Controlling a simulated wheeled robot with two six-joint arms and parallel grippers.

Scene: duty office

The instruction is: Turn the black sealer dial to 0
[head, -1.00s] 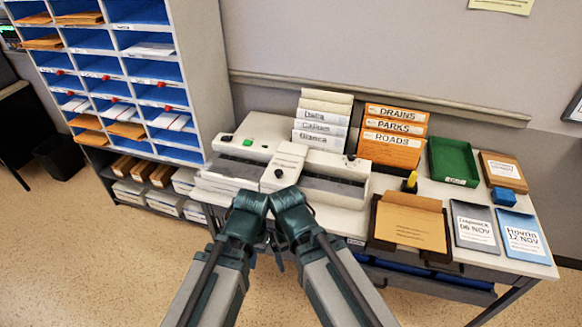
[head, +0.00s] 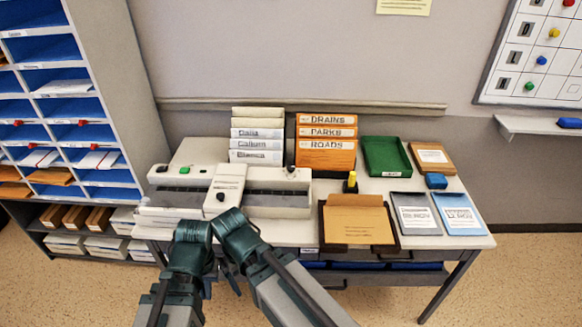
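A white desktop machine stands on the left part of the table. A black round dial (head: 220,196) sits on the front of its raised middle block (head: 226,181). No dial markings are readable, and I cannot tell which knob is the sealer dial. My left gripper (head: 193,232) and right gripper (head: 231,223) are close together just in front of the machine, below the dial in the picture. Their fingers are not clear.
Orange binders (head: 326,146) and white binders (head: 257,147) stand behind. Blue pigeonholes (head: 60,107) rise at left. The floor at right is clear.

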